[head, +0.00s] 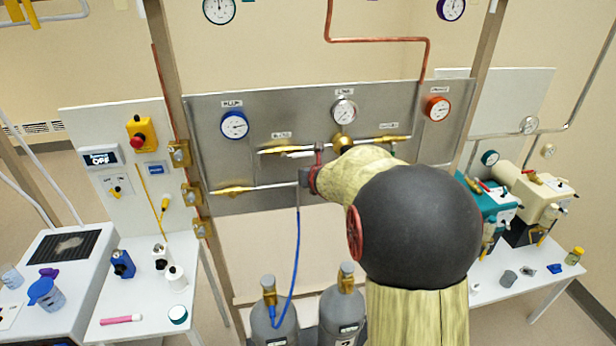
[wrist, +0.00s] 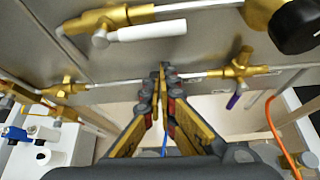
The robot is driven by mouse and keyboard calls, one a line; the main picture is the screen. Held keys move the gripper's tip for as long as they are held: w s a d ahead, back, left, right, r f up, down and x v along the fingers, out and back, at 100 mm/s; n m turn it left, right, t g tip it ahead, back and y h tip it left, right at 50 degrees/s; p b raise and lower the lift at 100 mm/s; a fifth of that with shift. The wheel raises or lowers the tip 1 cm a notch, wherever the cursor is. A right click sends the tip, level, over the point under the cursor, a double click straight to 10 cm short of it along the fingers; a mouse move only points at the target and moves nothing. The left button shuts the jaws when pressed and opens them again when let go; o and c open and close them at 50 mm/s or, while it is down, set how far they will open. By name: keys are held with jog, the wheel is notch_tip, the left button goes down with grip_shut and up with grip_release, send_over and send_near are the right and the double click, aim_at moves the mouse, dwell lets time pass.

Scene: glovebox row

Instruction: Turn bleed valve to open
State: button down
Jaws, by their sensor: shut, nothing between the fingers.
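A brass valve with a white lever (head: 297,155) sits on the steel panel, under a small label (head: 281,135) that I cannot read for sure; I take it as the bleed valve. In the wrist view its white lever (wrist: 145,32) lies level, roughly along the pipe, and its brass body (wrist: 101,38) is at the lever's left end. My gripper (head: 308,178) is in front of the panel, just below and right of the lever in the head view. In the wrist view my gripper (wrist: 161,76) is shut and empty, its tips below the lever and apart from it.
A lower pipe with a brass fitting (head: 232,190) runs below. A brass valve with a purple handle (wrist: 234,101) is right of my fingers. A black round knob (wrist: 298,25) is at upper right. A blue hose (head: 296,255) hangs below, near gas cylinders (head: 273,322).

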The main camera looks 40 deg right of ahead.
jog(key=f+p+v, duration=0.1)
jog(key=v, duration=0.8)
jog(key=shift+s+a+r+p, duration=0.2)
jog(key=shift+s+a+p, duration=0.1)
jog(key=shift+a+p, duration=0.15)
